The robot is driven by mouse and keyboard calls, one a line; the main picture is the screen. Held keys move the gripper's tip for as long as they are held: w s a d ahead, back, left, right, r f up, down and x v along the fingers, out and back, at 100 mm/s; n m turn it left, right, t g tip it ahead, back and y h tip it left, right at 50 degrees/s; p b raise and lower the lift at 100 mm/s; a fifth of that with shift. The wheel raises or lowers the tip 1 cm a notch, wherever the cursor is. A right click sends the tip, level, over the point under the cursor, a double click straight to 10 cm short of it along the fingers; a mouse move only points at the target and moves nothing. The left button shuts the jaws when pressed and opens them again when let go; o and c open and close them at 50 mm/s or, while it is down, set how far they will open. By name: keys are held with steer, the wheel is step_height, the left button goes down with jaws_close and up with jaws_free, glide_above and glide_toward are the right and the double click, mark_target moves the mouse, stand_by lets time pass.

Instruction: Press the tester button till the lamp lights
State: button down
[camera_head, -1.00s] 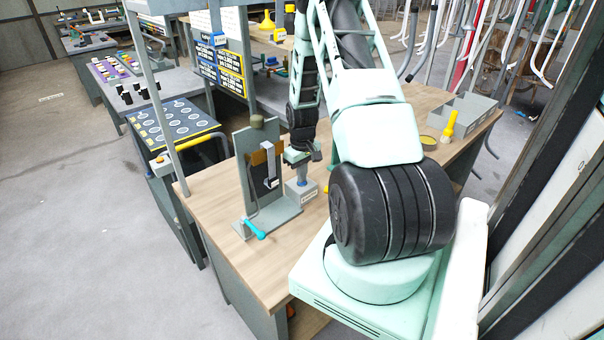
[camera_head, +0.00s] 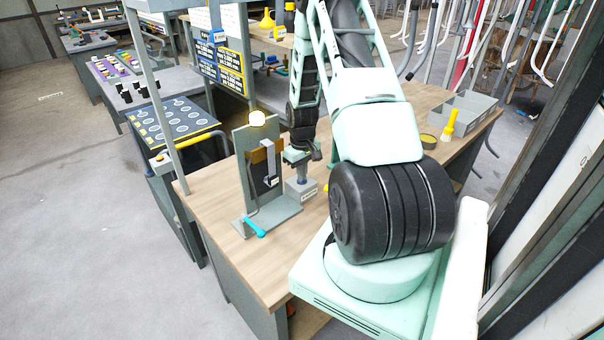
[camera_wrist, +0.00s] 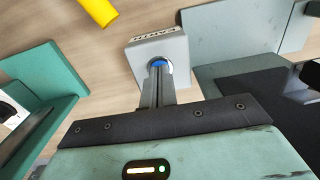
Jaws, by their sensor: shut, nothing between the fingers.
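The tester stand (camera_head: 277,211) is a grey upright panel on a grey base on the wooden bench. In the head view my gripper (camera_head: 300,178) is right above the box.
A cyan handle (camera_head: 254,228) sticks out at the stand's front. A yellow object (camera_wrist: 98,10) lies near the box. A grey tray (camera_head: 465,110) and a yellow bottle (camera_head: 449,125) stand at the bench's right. The bench front left is clear.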

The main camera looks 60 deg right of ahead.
steer(key=shift+r+p, duration=1.95)
steer(key=shift+r, duration=0.85)
steer(key=shift+f, duration=0.1)
